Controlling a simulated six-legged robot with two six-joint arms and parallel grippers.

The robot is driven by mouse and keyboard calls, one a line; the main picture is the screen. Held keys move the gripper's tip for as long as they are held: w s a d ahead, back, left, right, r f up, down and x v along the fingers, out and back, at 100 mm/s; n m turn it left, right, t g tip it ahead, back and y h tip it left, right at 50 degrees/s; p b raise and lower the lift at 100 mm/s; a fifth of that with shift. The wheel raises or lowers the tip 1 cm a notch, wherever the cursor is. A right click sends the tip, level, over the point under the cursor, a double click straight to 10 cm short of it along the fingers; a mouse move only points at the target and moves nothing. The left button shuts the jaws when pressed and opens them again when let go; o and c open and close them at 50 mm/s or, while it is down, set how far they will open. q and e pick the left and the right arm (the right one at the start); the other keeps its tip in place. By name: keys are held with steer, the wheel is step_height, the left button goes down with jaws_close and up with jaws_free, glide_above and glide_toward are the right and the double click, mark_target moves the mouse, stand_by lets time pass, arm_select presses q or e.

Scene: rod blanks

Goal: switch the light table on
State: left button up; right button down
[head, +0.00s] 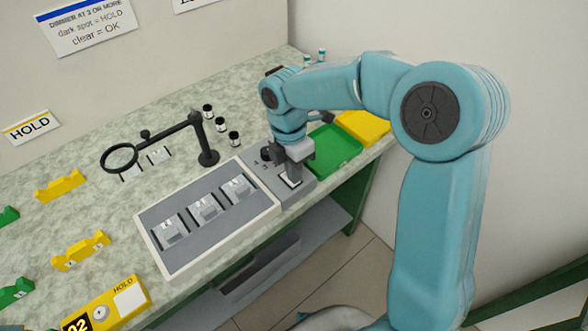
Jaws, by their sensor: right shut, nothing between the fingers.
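The light table (188,255) is a flat panel with a white rim and a grey, unlit-looking top. Three pale clear blocks sit in a row on it: one at the left (170,229), one in the middle (205,207) and one at the right (238,187). A grey control box (302,191) joins its right end, with a black knob (267,154) and a small white switch (292,181). My right gripper (291,174) is shut and empty, pointing down at the switch. It partly hides the box, and I cannot tell if it touches. My left gripper is out of view.
A magnifier on a black stand (207,157) rises behind the light table, beside several small dark vials (221,125). Green (337,146) and yellow (364,126) trays lie right of the control box. Yellow holders (81,250) stand at left. The bench front edge is near.

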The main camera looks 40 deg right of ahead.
steer(key=shift+f, duration=0.3)
steer(key=shift+s, duration=0.15)
steer(key=shift+r, duration=0.1)
steer(key=shift+w+r+p, duration=0.2)
steer(key=shift+w+p, duration=0.25)
steer(key=shift+w, duration=0.45)
steer(key=shift+s, duration=0.1)
steer(key=shift+p, duration=0.3)
